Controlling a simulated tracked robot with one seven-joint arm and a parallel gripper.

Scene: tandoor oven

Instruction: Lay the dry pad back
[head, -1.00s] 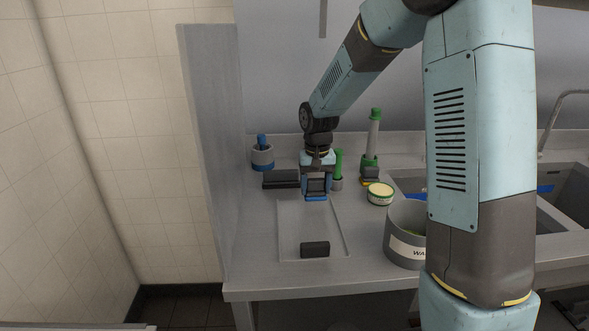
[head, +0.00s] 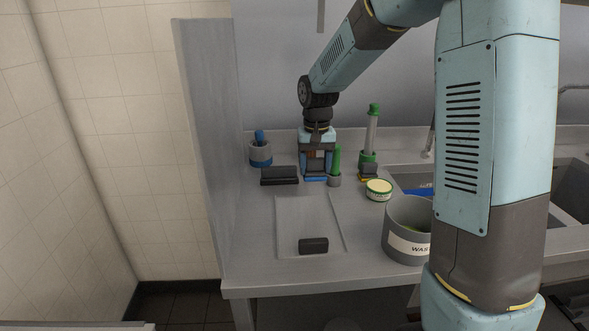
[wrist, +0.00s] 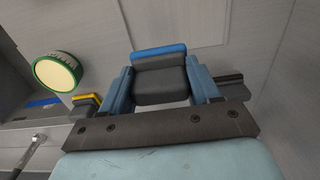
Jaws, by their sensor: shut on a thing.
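My gripper (head: 316,172) is shut on a dark grey pad with a blue edge strip (wrist: 160,75), which sits between the two fingers in the wrist view. In the head view the pad's blue edge (head: 315,179) shows low at the fingertips, just beyond the far end of the shallow tray. Whether the pad touches the counter I cannot tell. A low black block (head: 279,175) lies close to the left of my gripper. A similar dark pad with a yellow strip (head: 368,172) is to the right; it also shows in the wrist view (wrist: 85,103).
A green-handled tool (head: 336,163) stands close at my gripper's right. A blue-handled cup (head: 260,153) is back left; a tall green-topped tool (head: 372,135), a round tub (head: 379,189) and a grey bin (head: 405,243) are right. A dark block (head: 313,246) lies in the tray (head: 307,215).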

